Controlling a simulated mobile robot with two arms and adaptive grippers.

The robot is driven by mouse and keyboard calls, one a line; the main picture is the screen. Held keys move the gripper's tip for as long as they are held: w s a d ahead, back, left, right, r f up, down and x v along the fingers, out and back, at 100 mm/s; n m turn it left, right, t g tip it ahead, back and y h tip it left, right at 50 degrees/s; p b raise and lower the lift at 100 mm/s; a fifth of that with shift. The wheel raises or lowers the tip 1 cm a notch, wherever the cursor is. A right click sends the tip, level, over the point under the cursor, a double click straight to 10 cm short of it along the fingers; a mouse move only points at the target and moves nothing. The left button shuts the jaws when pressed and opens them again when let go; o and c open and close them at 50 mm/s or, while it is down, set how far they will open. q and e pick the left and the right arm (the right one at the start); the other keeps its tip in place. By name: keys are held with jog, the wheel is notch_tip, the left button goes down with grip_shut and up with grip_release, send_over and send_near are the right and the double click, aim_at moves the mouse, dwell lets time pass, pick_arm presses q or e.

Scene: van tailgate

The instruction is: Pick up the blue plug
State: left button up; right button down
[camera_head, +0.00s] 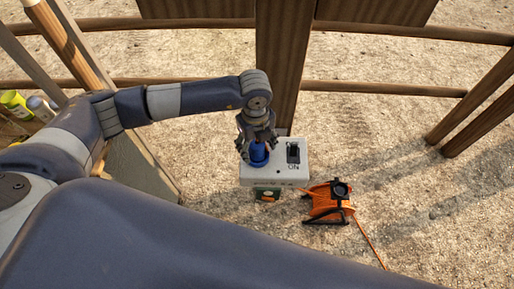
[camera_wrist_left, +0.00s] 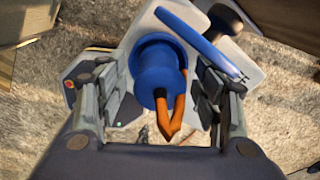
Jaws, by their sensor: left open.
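The blue plug (camera_head: 259,157) is at the left part of a pale box (camera_head: 291,174) in the head view. In the left wrist view the blue plug (camera_wrist_left: 154,68) shows large, with an orange cable (camera_wrist_left: 172,118) coming out of it. It appears to sit in a socket on the box. My left gripper (camera_head: 257,143) is open just above the plug. In the left wrist view its two fingers (camera_wrist_left: 160,88) stand on either side of the plug, with visible gaps. A blue flap (camera_wrist_left: 197,36) stands out beside the plug. My right gripper is not in view.
The box also carries a black switch (camera_head: 293,152). An orange cable reel (camera_head: 328,203) on a black stand is right of the box, its cable trailing on sandy ground. A wooden post (camera_head: 283,70) rises behind the box. Bottles (camera_head: 17,104) stand at the far left.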

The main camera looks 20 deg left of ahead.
aim_at(258, 145)
pick_arm(q)
jog(key=shift+c, duration=0.5)
jog(key=c, duration=1.2)
jog(key=shift+o, duration=0.2)
jog(key=shift+r, duration=0.15)
jog(key=shift+r+b, duration=0.3)
jog(key=shift+r, duration=0.3)
jog(key=shift+s+d+r+b, duration=0.1)
jog(key=shift+s+r+b, duration=0.1)
jog(key=shift+r, duration=0.3)
jog(key=shift+s+d+r+b, duration=0.1)
jog(key=shift+s+r+b, duration=0.05)
jog(key=shift+r, duration=0.3)
jog(key=s+d+r+b, duration=0.1)
jog(key=s+d, duration=0.2)
jog(key=s, duration=0.4)
jog(key=s+d+b, duration=0.1)
jog(key=s+d, duration=0.2)
jog(key=s, duration=0.3)
jog(key=shift+s+d+r+b, duration=0.25)
jog(key=shift+s+r+b, duration=0.1)
jog(key=shift+s, duration=0.05)
jog(key=shift+w, duration=0.1)
